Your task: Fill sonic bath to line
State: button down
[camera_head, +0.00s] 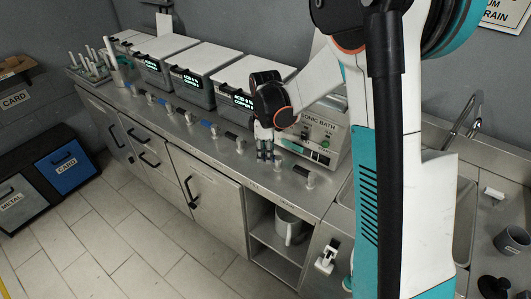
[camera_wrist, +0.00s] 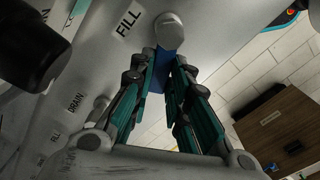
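The sonic bath (camera_head: 322,132), a pale box with a green-lit panel and a "SONIC BATH" label, stands on the steel counter, partly behind my arm. Its water level and fill line are not visible. My gripper (camera_head: 265,157) hangs over the counter's front edge, by the row of valve knobs. A "DRAIN" label (camera_wrist: 77,102) is farther left.
Several lidded acid baths (camera_head: 205,72) line the counter to the left. A sink (camera_head: 463,205) lies right of my arm. A pale jug (camera_head: 289,225) stands in the open shelf below.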

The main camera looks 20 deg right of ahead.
jog(key=shift+w+d+m, duration=0.25)
jog(key=shift+m, duration=0.7)
jog(key=shift+w+d+m, duration=0.2)
jog(key=shift+w+m, duration=0.05)
jog(key=shift+m, duration=0.65)
jog(key=shift+w+d+m, duration=0.25)
jog(key=shift+m, duration=0.7)
jog(key=c, duration=1.5)
grip_release()
notch_tip(320, 180, up, 12)
